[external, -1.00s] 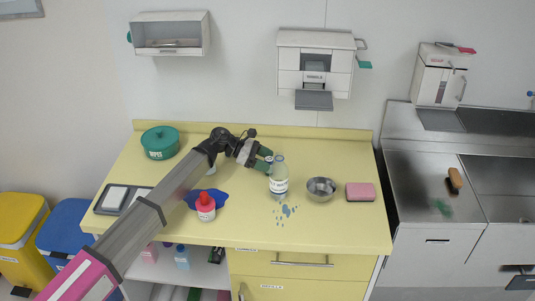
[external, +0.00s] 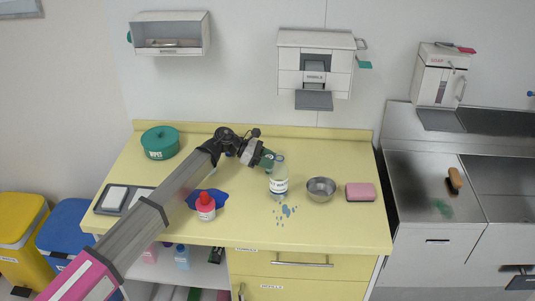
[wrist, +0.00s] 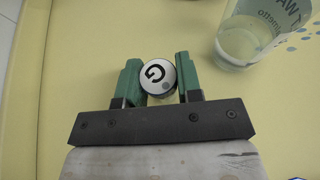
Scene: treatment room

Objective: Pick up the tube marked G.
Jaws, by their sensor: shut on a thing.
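The tube marked G (wrist: 157,76) shows in the wrist view end-on, as a round white cap with a black G and a small grey dot. The green fingers of my gripper (wrist: 160,70) stand on both sides of it, shut on it. In the external view my gripper (external: 267,159) is low over the yellow counter, just left of and behind a clear bottle. The tube cannot be made out there; the gripper hides it.
The clear bottle (external: 279,182) stands close by on the right; it also shows in the wrist view (wrist: 236,42). Blue drops (external: 285,211) lie before it. A metal bowl (external: 321,189), a pink sponge (external: 360,192), a red-capped bottle (external: 205,207) and a green pot (external: 160,143) stand around the counter.

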